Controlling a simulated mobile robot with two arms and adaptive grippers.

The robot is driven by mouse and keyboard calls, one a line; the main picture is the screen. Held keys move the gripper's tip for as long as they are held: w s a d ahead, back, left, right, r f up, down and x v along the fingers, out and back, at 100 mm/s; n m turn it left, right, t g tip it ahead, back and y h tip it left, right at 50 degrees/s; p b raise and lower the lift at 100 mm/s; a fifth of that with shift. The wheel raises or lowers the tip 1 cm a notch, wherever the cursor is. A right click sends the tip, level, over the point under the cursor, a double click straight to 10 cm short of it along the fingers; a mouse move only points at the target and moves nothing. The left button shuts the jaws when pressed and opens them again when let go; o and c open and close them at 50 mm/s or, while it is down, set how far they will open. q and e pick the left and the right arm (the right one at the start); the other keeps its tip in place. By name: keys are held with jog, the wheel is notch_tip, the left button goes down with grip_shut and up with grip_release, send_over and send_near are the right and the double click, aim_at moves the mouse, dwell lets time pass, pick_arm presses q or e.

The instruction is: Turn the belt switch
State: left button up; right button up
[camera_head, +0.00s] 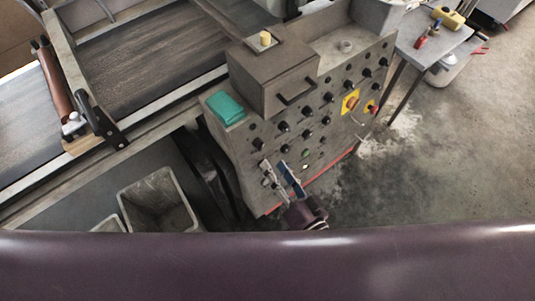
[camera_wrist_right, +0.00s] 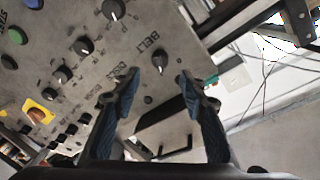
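The belt switch (camera_wrist_right: 160,58) is a dark round knob with a pale pointer mark, beside the printed word BELT, on the grey control panel (camera_wrist_right: 185,40). In the head view the knob nearest the panel's left edge (camera_head: 258,143) seems to be this switch. My right gripper (camera_wrist_right: 158,84) is open and empty. Its two blue-padded fingers point at the panel, one on each side of the knob in the wrist picture, with no visible contact. In the head view my right gripper (camera_head: 279,173) is in front of the panel's lower left part. My left gripper is not in view.
Several other knobs and a yellow-backed switch (camera_head: 350,101) are on the panel. A box with a handle (camera_head: 275,80) and a teal item (camera_head: 226,107) sit on top. The conveyor belt (camera_head: 150,60) runs at left, above a grey bin (camera_head: 158,200).

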jog(key=shift+v, duration=2.2)
jog(key=s+d+f+n+g+h, duration=0.15)
jog(key=d+f, duration=0.25)
jog(key=f, duration=0.6)
jog(key=s+d+f+n+g+h, duration=0.1)
jog(key=s+d+f+g+h, duration=0.15)
jog(key=f, duration=0.75)
jog(key=s+d+f+n+g+h, duration=0.1)
jog(key=s+d+f+n+g, duration=0.3)
jog(key=f, duration=0.6)
jog(key=s+d+f+g+h, duration=0.1)
jog(key=s+d+f+g, duration=0.2)
jog(key=s+f, duration=0.3)
jog(key=s+d+f+m+g+h, duration=0.1)
jog(key=s+d+f+g, duration=0.2)
jog(key=s, duration=1.1)
notch_tip(320, 180, down, 4)
jog(key=shift+d+r+h, duration=0.1)
jog(key=shift+d+h, duration=0.3)
jog(key=shift+d, duration=0.4)
jog(key=shift+s, duration=0.1)
